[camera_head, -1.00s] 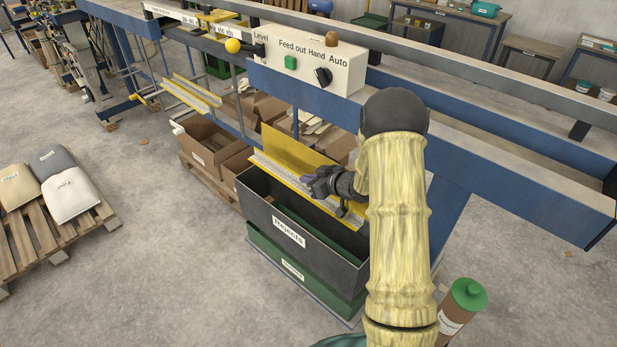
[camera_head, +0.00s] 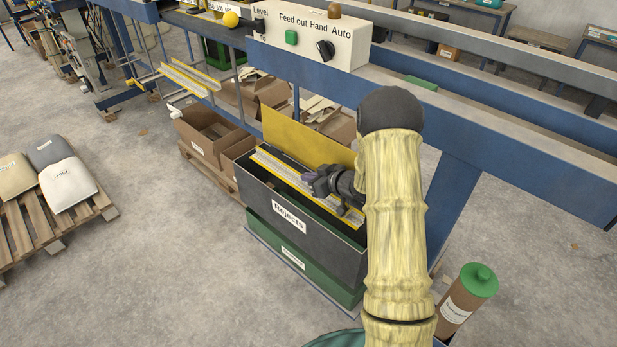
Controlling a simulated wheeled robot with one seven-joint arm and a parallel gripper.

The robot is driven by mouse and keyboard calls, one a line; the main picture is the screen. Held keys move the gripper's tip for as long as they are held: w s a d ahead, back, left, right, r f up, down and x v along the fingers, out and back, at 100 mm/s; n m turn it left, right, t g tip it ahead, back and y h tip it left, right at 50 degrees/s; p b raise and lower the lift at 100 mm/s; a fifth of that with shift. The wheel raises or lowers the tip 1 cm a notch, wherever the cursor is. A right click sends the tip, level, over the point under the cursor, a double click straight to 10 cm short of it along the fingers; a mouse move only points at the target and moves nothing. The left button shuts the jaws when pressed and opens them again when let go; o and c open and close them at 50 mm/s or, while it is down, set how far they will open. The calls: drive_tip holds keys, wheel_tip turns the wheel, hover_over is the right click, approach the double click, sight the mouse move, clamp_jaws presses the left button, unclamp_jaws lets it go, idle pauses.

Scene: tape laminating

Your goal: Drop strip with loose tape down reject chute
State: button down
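The strip (camera_head: 285,172) is long, with a silvery band and yellow edges. It lies lengthwise at the mouth of the black bin labelled "Rejects" (camera_head: 262,208), in front of a yellow upright plate (camera_head: 300,136). My gripper (camera_head: 332,188) is at the strip's right half and appears shut on it; the dark fingers and wrist hide part of the strip. The strip's left end is just inside the bin's rear left. Loose tape on the strip is too small to make out. My pale yellow sleeved arm covers the bin's right end.
A blue machine frame (camera_head: 470,120) with a control box (camera_head: 310,38) runs behind the bin. Open cardboard boxes (camera_head: 205,138) stand on a pallet to the left. A green-topped canister (camera_head: 468,300) stands at the front right. The floor at the left front is clear.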

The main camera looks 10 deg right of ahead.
drive_tip(key=shift+d, duration=0.1)
drive_tip(key=c, duration=2.1)
unclamp_jaws()
drive_tip(key=shift+s, duration=0.1)
drive_tip(key=o, duration=0.5)
drive_tip(key=v, duration=1.7)
drive_tip(key=shift+s+b, duration=0.2)
drive_tip(key=shift+b, duration=0.1)
